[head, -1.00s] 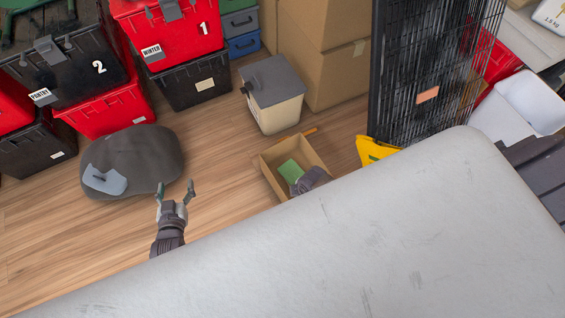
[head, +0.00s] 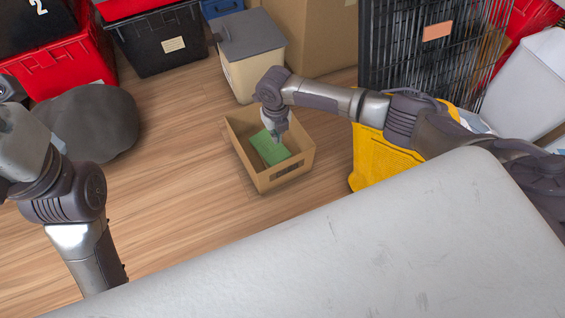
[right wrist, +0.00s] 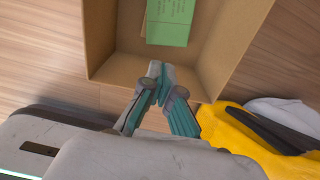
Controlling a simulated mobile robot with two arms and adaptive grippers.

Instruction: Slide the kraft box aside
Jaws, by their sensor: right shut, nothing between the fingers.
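The kraft box (head: 288,174) is an open, shallow cardboard box on the wood floor, near the centre of the head view. A green item (head: 270,147) lies inside it. My right gripper (head: 277,136) reaches in from the right, pointing down at the box's far side. In the right wrist view, its teal-lined fingers (right wrist: 156,80) are shut and empty, overlapping the box's wall (right wrist: 225,40). I cannot tell whether they touch it. My left arm stands at the left edge of the head view; its fingers are out of the picture.
A cream bin with a grey lid (head: 250,60) stands just behind the box. A yellow bag (head: 385,165) lies to its right, by a black wire rack (head: 415,60). A dark beanbag (head: 95,120) is at left. Floor left of the box is clear.

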